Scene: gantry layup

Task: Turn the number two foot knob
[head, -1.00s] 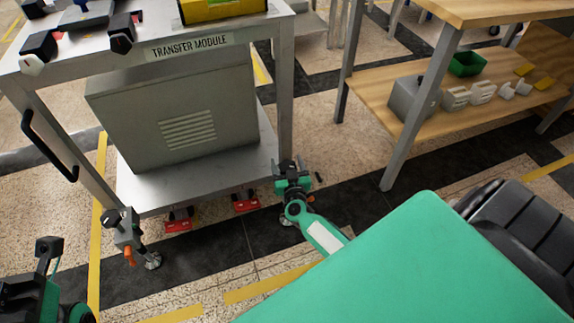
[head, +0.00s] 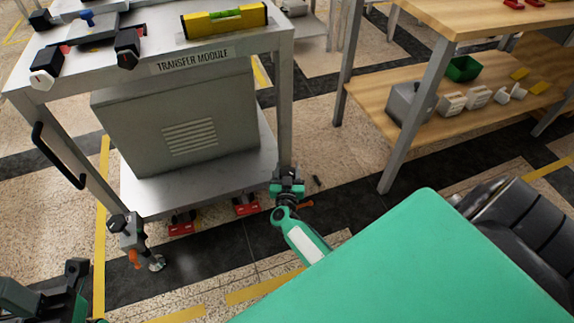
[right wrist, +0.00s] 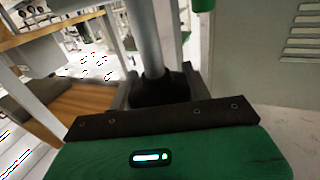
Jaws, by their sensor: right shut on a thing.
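The transfer module cart (head: 192,62) stands at the left in the head view. My right gripper (head: 287,174) is at the foot of its front right leg and hides most of the foot there. An orange lever (head: 305,204) sticks out beside it. In the right wrist view, my right gripper (right wrist: 160,95) is shut around a dark knob (right wrist: 158,88) below a grey post (right wrist: 143,38). No number is readable on it. Another foot assembly with a black knob (head: 118,222) and orange lever (head: 134,258) is at the front left leg. My left gripper (head: 76,268) is at the lower left, its jaws unclear.
A yellow spirit level (head: 225,20) lies on the cart top. Red blocks (head: 181,223) sit under the lower shelf. A wooden workbench (head: 500,75) with a green bin (head: 463,68) stands at the right. A small dark object (head: 317,181) lies on the floor.

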